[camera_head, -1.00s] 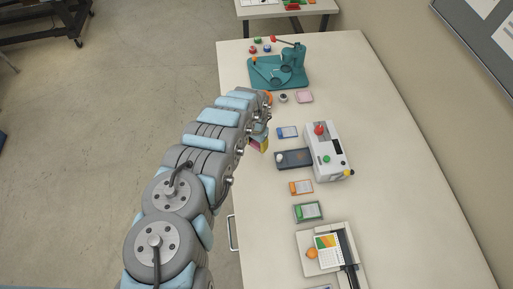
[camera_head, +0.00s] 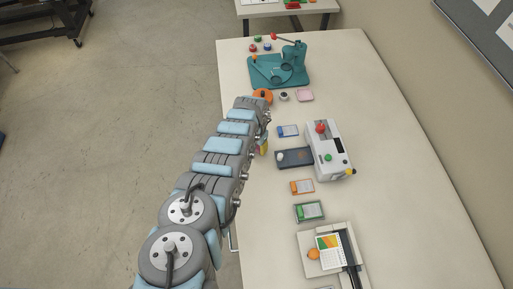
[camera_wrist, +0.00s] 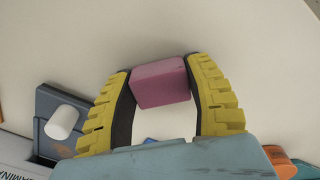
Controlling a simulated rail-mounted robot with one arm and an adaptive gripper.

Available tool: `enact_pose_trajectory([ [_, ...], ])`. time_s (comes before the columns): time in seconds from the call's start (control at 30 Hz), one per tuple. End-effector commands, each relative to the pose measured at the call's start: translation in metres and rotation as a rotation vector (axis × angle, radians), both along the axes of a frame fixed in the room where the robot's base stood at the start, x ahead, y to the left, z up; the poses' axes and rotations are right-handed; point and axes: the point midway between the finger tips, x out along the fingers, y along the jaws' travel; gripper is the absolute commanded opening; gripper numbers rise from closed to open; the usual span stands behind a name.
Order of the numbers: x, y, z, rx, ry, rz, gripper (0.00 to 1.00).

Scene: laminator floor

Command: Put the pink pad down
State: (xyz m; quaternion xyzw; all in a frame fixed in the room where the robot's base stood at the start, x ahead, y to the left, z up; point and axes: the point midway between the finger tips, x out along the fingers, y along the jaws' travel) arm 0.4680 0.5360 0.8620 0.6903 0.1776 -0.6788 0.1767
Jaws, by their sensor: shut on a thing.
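The pink pad (camera_wrist: 160,83) is a block held between the two yellow ribbed fingers of my gripper (camera_wrist: 160,75) in the wrist view. My gripper is shut on it, with a finger on each side. In the head view, a small yellow part of my gripper (camera_head: 264,146) shows at the table's left edge, left of the blue-framed card. My arm hides the rest of it, and the pad cannot be made out there. I cannot tell whether the pad touches the table.
The white table (camera_head: 385,130) is clear on its right side. A teal press (camera_head: 275,72), an orange disc (camera_head: 262,95) and a flat pink square (camera_head: 304,96) are toward the back. A blue-framed card (camera_head: 287,131), dark plate (camera_head: 294,158) and white laminator (camera_head: 328,150) lie right of my gripper.

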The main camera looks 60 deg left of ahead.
Motion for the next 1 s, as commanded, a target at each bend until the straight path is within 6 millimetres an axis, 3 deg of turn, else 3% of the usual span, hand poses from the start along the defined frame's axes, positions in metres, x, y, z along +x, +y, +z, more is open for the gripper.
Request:
enact_pose_trajectory([
  [0.4,0.001,0.0,-0.004,0.001,-0.001,-0.002,0.16],
  [0.43,0.001,0.0,-0.004,0.001,-0.001,-0.002,0.57],
  [0.5,0.001,0.0,-0.003,0.001,-0.001,-0.002,0.77],
  [0.53,0.001,0.0,-0.003,0.001,-0.001,-0.002,0.79],
  [1.0,0.0,0.001,0.006,0.0,-0.001,0.0,0.79],
])
